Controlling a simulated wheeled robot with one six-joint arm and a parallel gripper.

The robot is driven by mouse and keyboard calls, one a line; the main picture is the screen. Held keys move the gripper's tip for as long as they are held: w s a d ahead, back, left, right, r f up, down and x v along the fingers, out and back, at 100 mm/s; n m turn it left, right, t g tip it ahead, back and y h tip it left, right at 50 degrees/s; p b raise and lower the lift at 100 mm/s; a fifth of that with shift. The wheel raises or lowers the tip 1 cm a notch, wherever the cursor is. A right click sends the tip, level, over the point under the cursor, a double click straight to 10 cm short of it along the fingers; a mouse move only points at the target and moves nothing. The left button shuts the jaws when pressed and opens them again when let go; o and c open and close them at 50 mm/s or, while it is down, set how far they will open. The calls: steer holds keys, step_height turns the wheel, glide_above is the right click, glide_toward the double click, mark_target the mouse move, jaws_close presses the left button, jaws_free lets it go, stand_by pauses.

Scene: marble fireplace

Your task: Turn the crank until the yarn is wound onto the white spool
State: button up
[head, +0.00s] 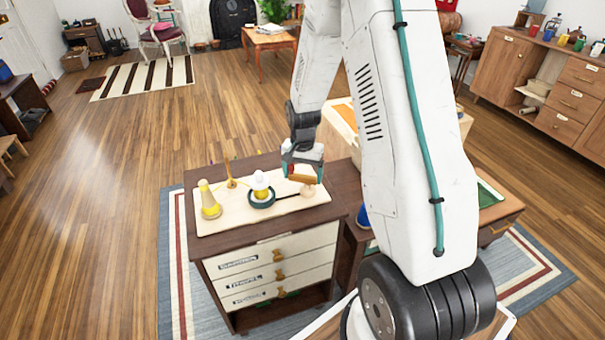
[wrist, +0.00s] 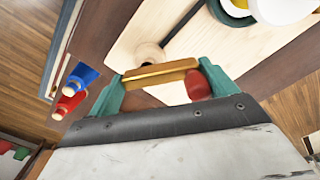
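The white spool (head: 260,181) stands on a dark green round base on the pale board (head: 285,214). It has some yellow at its lower part; only its edge shows in the wrist view (wrist: 285,8). A cone of yellow yarn (head: 210,203) stands at the board's left end, and a wooden guide (head: 230,176) stands behind. The dark crank arm (head: 288,195) runs right from the base to a round wooden knob (head: 308,190). My gripper (head: 304,174) is just above the knob, fingers apart.
The board lies on a dark-topped cabinet (head: 335,205) with cream drawers. A blue (wrist: 80,76) and a red object (wrist: 69,103) show beside it in the wrist view. A lower table with a green panel (head: 488,194) stands right. Open wooden floor lies left.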

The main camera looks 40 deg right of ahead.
mark_target(303, 175)
steer(key=shift+o, duration=1.4)
steer(key=shift+d, duration=0.1)
step_height(303, 175, up, 8)
steer(key=s+a+r+n, duration=0.3)
steer(key=s+a+r, duration=0.2)
steer(key=s+r, duration=0.2)
steer(key=s+a+r+n+t, duration=0.1)
steer(key=s+a+r+n, duration=0.2)
steer(key=s, duration=0.9)
steer(key=s+a+r+n, duration=0.4)
steer(key=s+a+r, duration=0.4)
steer(key=s+r, duration=0.2)
steer(key=shift+a+r, duration=0.15)
steer(key=shift+r, duration=0.35)
